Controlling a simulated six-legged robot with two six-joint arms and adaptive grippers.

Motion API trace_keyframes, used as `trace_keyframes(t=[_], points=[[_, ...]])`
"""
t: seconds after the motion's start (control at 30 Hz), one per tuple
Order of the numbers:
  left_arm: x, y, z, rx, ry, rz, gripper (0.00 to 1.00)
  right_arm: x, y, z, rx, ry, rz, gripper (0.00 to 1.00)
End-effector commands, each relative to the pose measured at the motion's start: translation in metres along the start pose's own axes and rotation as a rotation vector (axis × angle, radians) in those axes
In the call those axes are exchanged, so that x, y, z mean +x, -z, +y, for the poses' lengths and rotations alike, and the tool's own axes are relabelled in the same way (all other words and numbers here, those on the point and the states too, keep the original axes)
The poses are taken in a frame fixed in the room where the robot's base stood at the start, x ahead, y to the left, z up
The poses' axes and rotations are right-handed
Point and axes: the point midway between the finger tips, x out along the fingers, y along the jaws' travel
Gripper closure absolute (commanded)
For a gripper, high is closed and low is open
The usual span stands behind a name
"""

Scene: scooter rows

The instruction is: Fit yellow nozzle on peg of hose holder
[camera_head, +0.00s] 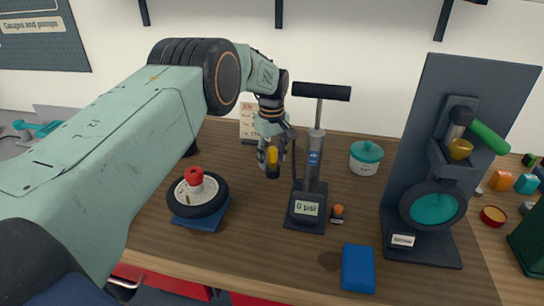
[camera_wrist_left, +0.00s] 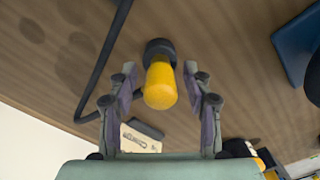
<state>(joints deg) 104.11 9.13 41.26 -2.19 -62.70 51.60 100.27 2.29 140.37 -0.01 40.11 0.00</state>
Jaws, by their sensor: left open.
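The yellow nozzle (camera_head: 272,155) stands upright at a dark round piece (camera_head: 272,172) beside the pump; I cannot tell whether that piece is the holder or a collar, and no peg shows. In the left wrist view the nozzle (camera_wrist_left: 160,88) points toward the camera, with the dark piece (camera_wrist_left: 159,49) behind it. My left gripper (camera_head: 274,149) is open, its fingers on either side of the nozzle; in the left wrist view gaps show between the fingers (camera_wrist_left: 160,72) and the nozzle. A black hose (camera_wrist_left: 99,75) curves past on the left. My right gripper is not in view.
The grey floor pump (camera_head: 314,160) with a "0 psi" gauge stands close right of the gripper. A small wheel (camera_head: 202,203) sits on a blue stand at left. A blue block (camera_head: 358,268), a teal-lidded jar (camera_head: 365,157) and a dark upright stand (camera_head: 437,90) are to the right.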

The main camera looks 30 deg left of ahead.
Motion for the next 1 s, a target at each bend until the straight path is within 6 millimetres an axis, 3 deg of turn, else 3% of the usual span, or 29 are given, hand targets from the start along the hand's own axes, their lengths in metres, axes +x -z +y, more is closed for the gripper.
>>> trace_keyframes(t=[0.27,0.7,1.0], points=[[-0.002,0.0,0.0,0.0,0.0,0.0,0.5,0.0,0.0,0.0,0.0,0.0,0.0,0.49],[-0.064,0.0,0.0,0.0,-0.001,0.001,0.5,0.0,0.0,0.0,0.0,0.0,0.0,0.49],[-0.075,0.0,0.0,0.0,0.001,0.0,0.5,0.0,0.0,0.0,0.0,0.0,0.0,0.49]])
